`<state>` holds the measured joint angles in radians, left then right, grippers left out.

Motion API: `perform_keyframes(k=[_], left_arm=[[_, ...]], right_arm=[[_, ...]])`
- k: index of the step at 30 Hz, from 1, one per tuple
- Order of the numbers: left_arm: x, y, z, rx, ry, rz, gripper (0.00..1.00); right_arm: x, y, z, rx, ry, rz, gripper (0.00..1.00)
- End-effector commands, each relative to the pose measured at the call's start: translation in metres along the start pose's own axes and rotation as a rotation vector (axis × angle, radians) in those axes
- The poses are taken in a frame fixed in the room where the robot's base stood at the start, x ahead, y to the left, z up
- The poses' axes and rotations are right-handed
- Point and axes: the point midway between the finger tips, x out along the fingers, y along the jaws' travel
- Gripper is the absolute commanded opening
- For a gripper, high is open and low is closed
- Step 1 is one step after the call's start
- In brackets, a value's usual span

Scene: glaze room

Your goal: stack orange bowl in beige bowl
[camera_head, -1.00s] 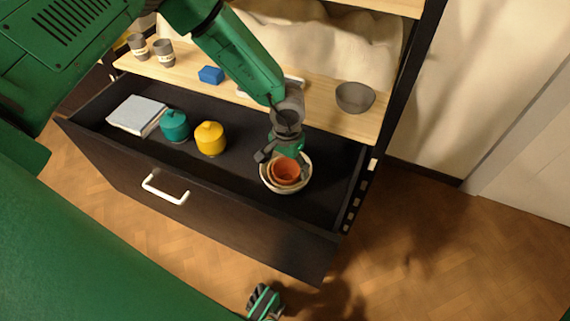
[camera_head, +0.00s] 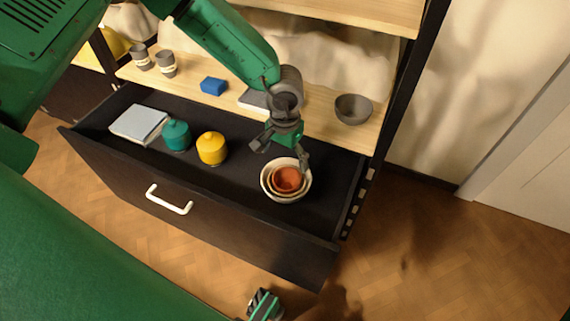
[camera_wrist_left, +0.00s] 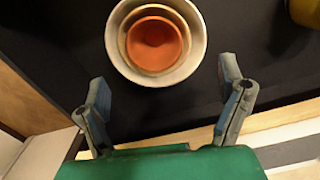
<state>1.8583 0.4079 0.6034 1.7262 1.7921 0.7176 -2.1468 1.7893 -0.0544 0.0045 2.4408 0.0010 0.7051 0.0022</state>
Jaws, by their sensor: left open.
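The orange bowl (camera_head: 287,180) sits nested inside the beige bowl (camera_head: 271,180), and both sit inside a larger white bowl (camera_head: 285,198) in the open drawer. In the left wrist view the orange bowl (camera_wrist_left: 154,43), beige bowl (camera_wrist_left: 127,42) and white bowl (camera_wrist_left: 114,46) form rings at the top centre. My left gripper (camera_head: 283,158) is open and empty, just behind and above the bowls. In the wrist view its fingers (camera_wrist_left: 164,80) are spread, apart from the bowls. My right gripper (camera_head: 265,305) shows at the bottom edge, small, its jaws unclear.
The dark drawer (camera_head: 230,220) also holds a yellow jar (camera_head: 212,148), a teal jar (camera_head: 176,136) and a pale flat stack (camera_head: 139,123). The wooden shelf (camera_head: 320,121) behind bears a grey bowl (camera_head: 353,109), a blue block (camera_head: 213,86) and two grey cups (camera_head: 166,64).

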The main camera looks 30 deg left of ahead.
Motion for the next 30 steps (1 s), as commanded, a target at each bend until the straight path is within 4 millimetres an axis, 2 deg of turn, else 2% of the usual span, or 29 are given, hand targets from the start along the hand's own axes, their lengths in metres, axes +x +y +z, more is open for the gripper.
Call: perform_keyframes(k=[1, 3, 9, 30], left_arm=[[-0.014, -0.001, -0.001, -0.002, 0.002, 0.001, 0.88], [-0.025, 0.0, -0.001, -0.001, 0.001, 0.0, 0.88], [-0.042, 0.0, 0.0, -0.001, 0.0, -0.001, 0.88], [-0.043, 0.0, 0.0, 0.0, 0.0, -0.001, 0.88]], right_arm=[[-0.007, 0.0, 0.0, 0.0, 0.0, 0.0, 0.4], [-0.011, 0.0, -0.001, 0.0, 0.0, 0.0, 0.4], [-0.015, 0.0, -0.001, 0.0, 0.0, 0.0, 0.4], [-0.015, 0.0, -0.001, 0.0, 0.0, 0.0, 0.4]])
